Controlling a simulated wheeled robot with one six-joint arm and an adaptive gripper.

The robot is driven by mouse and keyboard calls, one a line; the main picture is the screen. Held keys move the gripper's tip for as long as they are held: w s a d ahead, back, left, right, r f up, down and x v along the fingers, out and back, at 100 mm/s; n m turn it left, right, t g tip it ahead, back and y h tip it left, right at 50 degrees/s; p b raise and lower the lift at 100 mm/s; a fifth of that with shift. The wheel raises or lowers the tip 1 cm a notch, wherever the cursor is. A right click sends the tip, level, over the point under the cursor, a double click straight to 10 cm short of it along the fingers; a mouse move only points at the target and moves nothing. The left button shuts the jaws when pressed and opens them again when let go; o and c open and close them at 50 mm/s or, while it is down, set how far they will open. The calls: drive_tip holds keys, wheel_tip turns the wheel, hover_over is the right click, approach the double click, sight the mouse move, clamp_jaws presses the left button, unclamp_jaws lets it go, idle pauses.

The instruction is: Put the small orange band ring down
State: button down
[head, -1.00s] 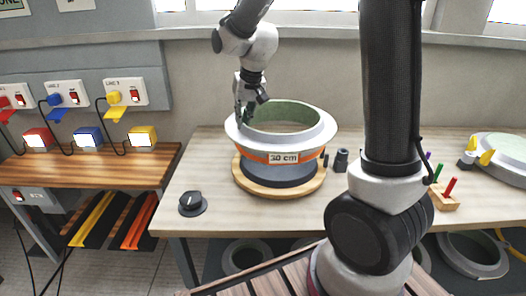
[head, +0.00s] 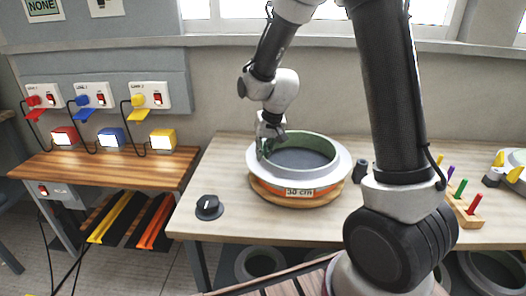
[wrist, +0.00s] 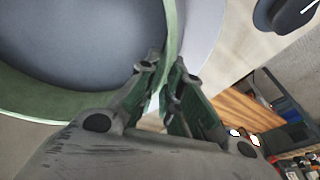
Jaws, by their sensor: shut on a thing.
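The small orange band ring (head: 337,167) has a pale grey flange, a green inner wall and an orange band with a "30 cm" label. It is level and low around a dark grey round plug (head: 303,158), whose top shows inside it. A round wooden board (head: 322,199) shows just under the band; I cannot tell whether the ring touches it. My gripper (head: 265,150) is shut on the ring's wall at its left side. The wrist view shows the fingers (wrist: 163,78) on either side of the green wall (wrist: 30,105), with the plug top (wrist: 85,45) beside it.
A black knob (head: 209,208) sits on the table (head: 225,178) left of the board. A dark cylinder (head: 360,171) stands close to the right. A wooden rack with coloured pegs (head: 462,212) is farther right. A bench with coloured lamps (head: 110,138) stands left.

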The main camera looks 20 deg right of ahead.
drive_tip(key=c, duration=1.6)
unclamp_jaws()
drive_tip(key=shift+o, duration=0.2)
drive_tip(key=v, duration=1.2)
drive_tip(key=s+d+r, duration=0.2)
drive_tip(key=s+d, duration=0.1)
drive_tip(key=s, duration=0.5)
drive_tip(key=s+d+r+h, duration=0.1)
drive_tip(key=s+d+r, duration=0.2)
drive_tip(key=s, duration=0.5)
drive_tip(key=s+d+r+n+t, duration=0.1)
drive_tip(key=s+d+r, duration=0.1)
drive_tip(key=s+d, duration=0.3)
drive_tip(key=s, duration=0.3)
drive_tip(key=shift+s+r, duration=0.2)
drive_tip(key=shift+s, duration=0.1)
